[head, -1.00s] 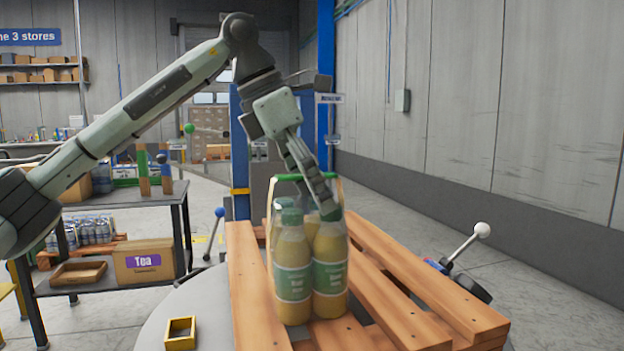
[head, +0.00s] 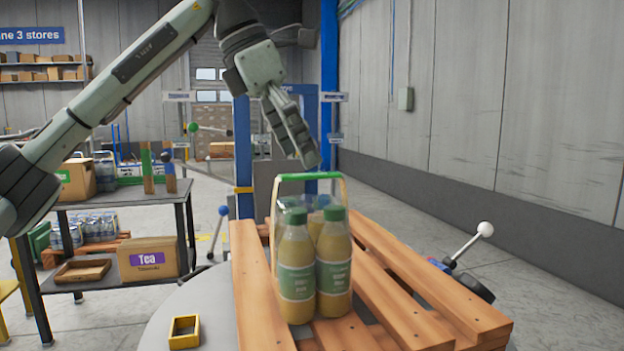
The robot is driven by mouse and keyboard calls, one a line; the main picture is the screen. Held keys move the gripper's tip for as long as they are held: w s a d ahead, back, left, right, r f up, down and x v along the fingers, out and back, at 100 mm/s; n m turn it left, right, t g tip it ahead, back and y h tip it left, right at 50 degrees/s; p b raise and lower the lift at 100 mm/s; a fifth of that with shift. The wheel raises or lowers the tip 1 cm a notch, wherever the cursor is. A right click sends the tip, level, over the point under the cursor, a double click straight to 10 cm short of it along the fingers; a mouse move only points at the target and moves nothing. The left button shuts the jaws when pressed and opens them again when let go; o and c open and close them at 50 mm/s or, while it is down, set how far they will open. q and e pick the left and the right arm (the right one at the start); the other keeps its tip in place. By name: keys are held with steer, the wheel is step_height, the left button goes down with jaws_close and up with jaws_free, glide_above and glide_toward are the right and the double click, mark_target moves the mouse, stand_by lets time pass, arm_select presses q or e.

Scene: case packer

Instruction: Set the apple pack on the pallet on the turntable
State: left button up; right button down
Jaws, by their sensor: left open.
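The apple pack (head: 314,265) is a group of yellow-green juice bottles with green caps, green labels and a green-topped carrying handle. It stands upright on the slats of the wooden pallet (head: 400,300). The pallet lies on the round grey turntable (head: 200,300). My left gripper (head: 312,163) is open and empty just above the pack's handle, pointing down; it looks apart from the handle. The rear bottles are partly hidden behind the front ones. My right gripper is not in view.
A yellow square frame (head: 185,332) lies on the turntable, left of the pallet. A lever with a white knob (head: 485,229) stands at the right, a blue-knobbed lever (head: 223,211) at the left. A dark shelf table with a Tea box (head: 150,260) is further left.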

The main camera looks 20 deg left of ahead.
arm_select(q)
steer(key=v, duration=0.4)
steer(key=shift+a+r, duration=0.15)
steer(key=shift+r, duration=0.25)
steer(key=shift+s+a+r, duration=0.2)
steer(key=shift+s+r, duration=0.05)
steer(key=shift+r, duration=0.2)
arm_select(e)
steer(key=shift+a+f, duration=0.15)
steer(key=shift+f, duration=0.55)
